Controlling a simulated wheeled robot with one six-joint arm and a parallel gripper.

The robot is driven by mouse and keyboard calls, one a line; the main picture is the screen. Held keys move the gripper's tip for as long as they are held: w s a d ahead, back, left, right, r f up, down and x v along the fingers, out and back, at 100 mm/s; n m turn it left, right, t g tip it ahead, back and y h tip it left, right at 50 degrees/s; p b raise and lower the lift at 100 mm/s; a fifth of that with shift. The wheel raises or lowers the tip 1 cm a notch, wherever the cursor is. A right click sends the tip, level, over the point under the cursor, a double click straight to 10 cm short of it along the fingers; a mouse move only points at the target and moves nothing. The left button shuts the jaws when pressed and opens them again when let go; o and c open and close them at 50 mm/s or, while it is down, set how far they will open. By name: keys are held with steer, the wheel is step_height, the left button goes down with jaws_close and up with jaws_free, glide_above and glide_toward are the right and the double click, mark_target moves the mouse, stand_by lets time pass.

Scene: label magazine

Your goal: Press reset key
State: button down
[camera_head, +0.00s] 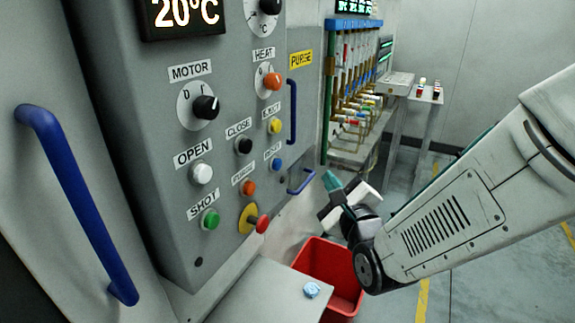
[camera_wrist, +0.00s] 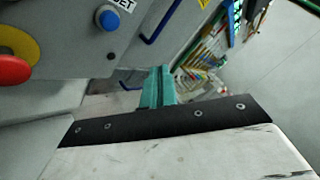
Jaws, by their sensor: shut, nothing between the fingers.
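The reset key is a round blue button (camera_head: 275,164) on the grey control panel (camera_head: 150,120), under a label that is hard to read in the head view. In the wrist view the blue button (camera_wrist: 107,18) is at the top left, under a label ending in "ET". My gripper (camera_head: 331,181) has teal fingers, shut and empty, to the right of the button and slightly below it in the head view. In the wrist view my gripper (camera_wrist: 158,88) is below and right of the button, apart from it.
A red emergency knob (camera_head: 262,224) on a yellow ring sits low on the panel. Orange (camera_head: 248,188), black (camera_head: 243,146), yellow (camera_head: 274,126), white (camera_head: 201,173) and green (camera_head: 210,219) buttons are nearby. Blue handles (camera_head: 292,112) and a red bin (camera_head: 345,285) are close.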

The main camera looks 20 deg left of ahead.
mark_target(277, 165)
steer(key=shift+s+a, duration=0.1)
steer(key=shift+a, duration=0.1)
steer(key=a, duration=0.8)
steer(key=shift+w+a, duration=0.25)
steer(key=shift+w, duration=0.1)
stand_by(1.8)
steer(key=shift+a, duration=0.45)
steer(key=shift+w+a, duration=0.1)
steer(key=shift+a, duration=0.3)
stand_by(0.6)
steer(key=shift+d, duration=0.85)
steer(key=shift+d, duration=0.15)
